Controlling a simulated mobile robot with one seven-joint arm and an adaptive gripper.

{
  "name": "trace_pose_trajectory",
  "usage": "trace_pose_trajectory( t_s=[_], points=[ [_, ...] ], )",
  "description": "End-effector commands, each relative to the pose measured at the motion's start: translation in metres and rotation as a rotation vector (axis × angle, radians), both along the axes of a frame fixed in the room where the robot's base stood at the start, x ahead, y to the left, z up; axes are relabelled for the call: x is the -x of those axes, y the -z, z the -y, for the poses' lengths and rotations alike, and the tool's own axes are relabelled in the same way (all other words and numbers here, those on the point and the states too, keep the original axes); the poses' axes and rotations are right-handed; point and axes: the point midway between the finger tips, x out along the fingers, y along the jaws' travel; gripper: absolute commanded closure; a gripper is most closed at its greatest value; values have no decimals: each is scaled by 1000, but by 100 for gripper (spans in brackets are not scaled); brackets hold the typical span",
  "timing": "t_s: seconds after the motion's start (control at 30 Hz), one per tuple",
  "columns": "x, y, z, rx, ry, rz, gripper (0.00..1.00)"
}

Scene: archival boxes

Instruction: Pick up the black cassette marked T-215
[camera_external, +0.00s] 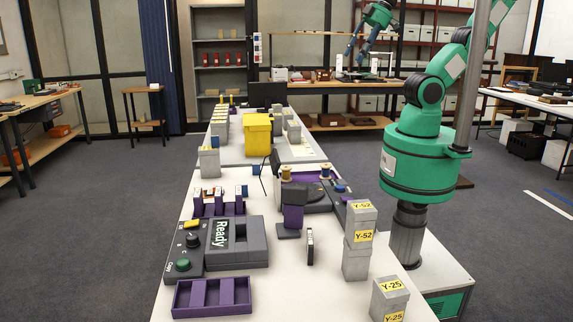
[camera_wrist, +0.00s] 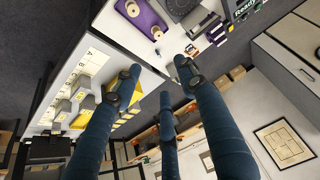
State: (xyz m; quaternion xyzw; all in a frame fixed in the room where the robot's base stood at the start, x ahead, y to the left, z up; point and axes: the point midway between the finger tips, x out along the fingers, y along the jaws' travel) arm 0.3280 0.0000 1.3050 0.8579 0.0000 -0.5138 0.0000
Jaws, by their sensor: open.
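My gripper (camera_external: 357,48) is raised high at the top of the external view, far above the table and apart from everything on it. In the wrist view its fingers (camera_wrist: 160,78) are spread with nothing between them. A thin dark upright piece with a pale edge (camera_external: 310,247), which may be a cassette, stands alone on the white table (camera_external: 262,290) in the external view. Several cassette-like pieces stand in a purple rack (camera_external: 218,209) to its left. No T-215 marking can be read in either view, so I cannot tell which piece bears it.
A grey deck marked Ready (camera_external: 240,258) and an empty purple tray (camera_external: 212,297) lie at the table's near left. Grey boxes marked Y-52 (camera_external: 357,262) and Y-25 (camera_external: 389,300) stand at the right edge. A yellow bin (camera_external: 257,135) stands farther back.

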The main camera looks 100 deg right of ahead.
Motion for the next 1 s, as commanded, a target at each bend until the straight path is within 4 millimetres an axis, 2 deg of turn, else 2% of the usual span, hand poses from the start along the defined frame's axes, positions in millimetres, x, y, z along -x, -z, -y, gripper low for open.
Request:
trace_pose_trajectory(
  t_s=[0.27,0.47,0.67,0.87,1.0],
  points=[
    [-1,0,-1,0,-4,-1,58],
    [-15,2,-10,1,-55,-14,58],
    [-52,8,-38,6,-193,-40,58],
    [-104,25,-82,11,-389,-66,58],
    [-139,44,-118,15,-526,-80,58]
  ],
)
